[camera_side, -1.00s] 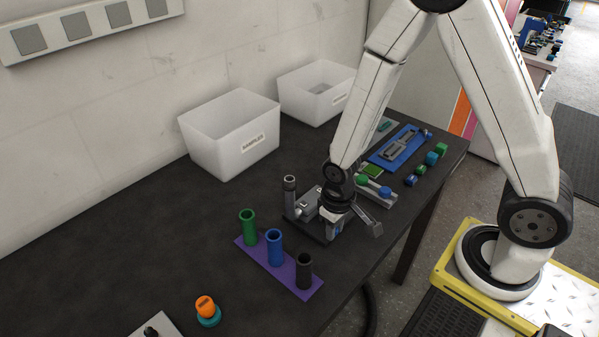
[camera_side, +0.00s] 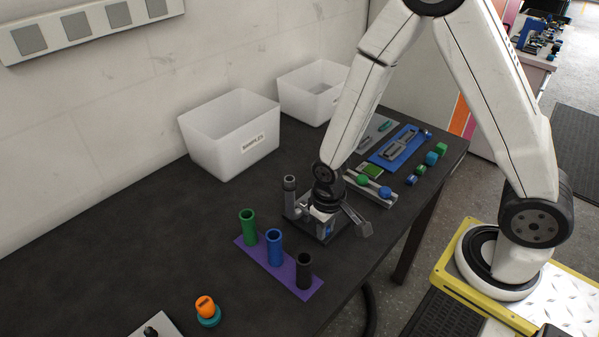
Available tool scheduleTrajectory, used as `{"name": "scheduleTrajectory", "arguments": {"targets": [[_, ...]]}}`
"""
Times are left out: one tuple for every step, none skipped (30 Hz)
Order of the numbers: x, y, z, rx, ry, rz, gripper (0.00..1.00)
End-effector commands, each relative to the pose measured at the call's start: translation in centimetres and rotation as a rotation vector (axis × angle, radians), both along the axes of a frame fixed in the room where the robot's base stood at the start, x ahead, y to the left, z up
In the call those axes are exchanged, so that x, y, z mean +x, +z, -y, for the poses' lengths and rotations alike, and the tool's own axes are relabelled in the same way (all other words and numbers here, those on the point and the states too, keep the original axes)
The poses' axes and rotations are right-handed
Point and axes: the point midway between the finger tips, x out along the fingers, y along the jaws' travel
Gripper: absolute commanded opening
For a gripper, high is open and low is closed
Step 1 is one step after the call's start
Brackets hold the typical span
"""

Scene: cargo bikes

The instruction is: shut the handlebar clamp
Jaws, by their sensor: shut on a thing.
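The handlebar clamp (camera_side: 296,213) is a grey metal fixture on a dark base plate on the black table. An upright grey post (camera_side: 290,187) stands at its left side. A grey arm-like part (camera_side: 356,217) sticks out to the right of the fixture, tilted, with a block at its end. My gripper (camera_side: 322,222) points down over the fixture, between the post and this part. It is shut on a part of the clamp; its fingertips and the exact grip are mostly hidden.
A purple strip (camera_side: 252,257) with green, blue and black cylinders stands close in front. An orange and teal knob (camera_side: 206,309) sits farther forward. A rail with green and blue balls (camera_side: 371,189) is behind right. White bins (camera_side: 232,140) stand at the back. The left table is clear.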

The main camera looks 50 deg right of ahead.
Motion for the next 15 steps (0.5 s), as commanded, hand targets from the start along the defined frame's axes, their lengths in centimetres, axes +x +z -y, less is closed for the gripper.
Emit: {"name": "scheduleTrajectory", "arguments": {"targets": [[-0.08,-0.26,-0.08,0.0,0.007,-0.002,0.0],[-0.09,-0.26,-0.07,0.0,0.007,-0.002,0.0],[-0.11,-0.27,-0.07,-0.001,0.007,-0.002,0.0],[-0.12,-0.27,-0.06,-0.001,0.007,-0.003,0.0],[-0.14,-0.27,-0.06,-0.001,0.007,-0.003,0.0],[-0.16,-0.28,-0.06,-0.001,0.006,-0.003,0.0],[-0.17,-0.28,-0.06,-0.001,0.006,-0.004,0.0],[-0.16,-0.28,-0.06,-0.001,0.006,-0.004,0.0],[-0.14,-0.29,-0.08,-0.001,0.006,-0.005,0.0],[-0.11,-0.29,-0.1,-0.001,0.006,-0.005,0.0],[-0.07,-0.3,-0.13,-0.001,0.006,-0.006,0.0],[0.01,-0.3,-0.18,-0.001,0.006,-0.006,0.0],[0.08,-0.31,-0.22,-0.001,0.006,-0.006,0.0],[0.17,-0.31,-0.26,-0.001,0.006,-0.006,0.0],[0.28,-0.31,-0.32,-0.001,0.006,-0.005,0.0]]}}
